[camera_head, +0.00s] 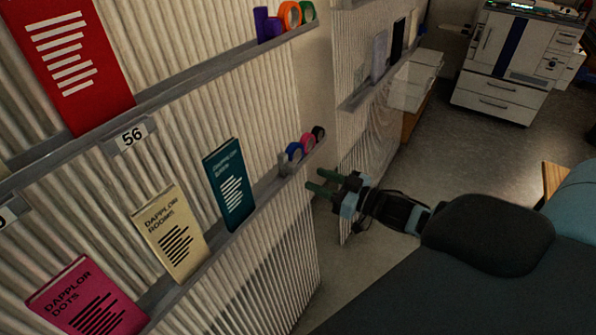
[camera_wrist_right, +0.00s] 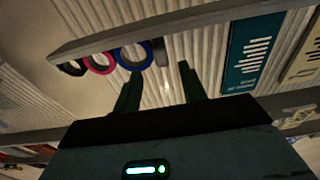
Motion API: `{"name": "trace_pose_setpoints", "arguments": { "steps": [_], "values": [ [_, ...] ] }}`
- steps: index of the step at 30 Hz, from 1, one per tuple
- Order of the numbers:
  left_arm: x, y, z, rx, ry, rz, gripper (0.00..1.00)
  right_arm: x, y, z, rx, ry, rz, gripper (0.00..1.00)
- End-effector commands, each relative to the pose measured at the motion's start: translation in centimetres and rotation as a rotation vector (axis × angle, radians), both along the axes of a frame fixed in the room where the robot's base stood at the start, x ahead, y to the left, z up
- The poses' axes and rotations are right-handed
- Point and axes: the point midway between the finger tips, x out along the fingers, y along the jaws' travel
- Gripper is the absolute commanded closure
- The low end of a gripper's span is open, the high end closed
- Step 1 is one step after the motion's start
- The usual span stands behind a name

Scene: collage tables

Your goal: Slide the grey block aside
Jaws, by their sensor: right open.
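The small grey block (camera_head: 284,163) stands on the lower shelf ledge, just left of the blue tape roll (camera_head: 295,152). In the right wrist view the grey block (camera_wrist_right: 160,51) shows beside the blue roll (camera_wrist_right: 133,57), ahead of the gap between my fingers. My right gripper (camera_head: 313,180) is open and empty, with green fingers pointing at the ledge. It is apart from the block, to its right and slightly lower in the head view. In the wrist view the open right gripper (camera_wrist_right: 160,70) has its fingertips short of the ledge. My left gripper is out of view.
A pink roll (camera_head: 307,141) and a black roll (camera_head: 318,132) stand beyond the blue one. A teal book (camera_head: 229,185) leans left of the block, with clear ledge between. An upper ledge (camera_head: 215,72) runs above. A printer (camera_head: 520,60) stands far right.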

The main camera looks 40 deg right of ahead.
Motion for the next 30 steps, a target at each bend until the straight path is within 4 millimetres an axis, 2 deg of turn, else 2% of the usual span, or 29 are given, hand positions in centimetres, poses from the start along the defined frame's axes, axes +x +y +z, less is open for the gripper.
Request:
{"name": "trace_pose_setpoints", "arguments": {
  "steps": [9, 15, 21, 30],
  "values": [
    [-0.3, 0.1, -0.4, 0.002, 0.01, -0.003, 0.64, 3.7, 1.5, 0.1, 0.0, -0.003, 0.0, 0.58],
    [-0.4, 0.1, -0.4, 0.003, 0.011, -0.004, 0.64, 5.4, 2.2, 0.1, -0.001, -0.002, 0.0, 0.58],
    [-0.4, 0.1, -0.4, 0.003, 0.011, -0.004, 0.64, 6.2, 2.6, 0.0, -0.001, 0.0, 0.0, 0.58],
    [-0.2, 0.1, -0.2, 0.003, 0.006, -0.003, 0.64, 6.3, 2.7, 0.0, -0.001, 0.001, 0.0, 0.59]
  ]
}}
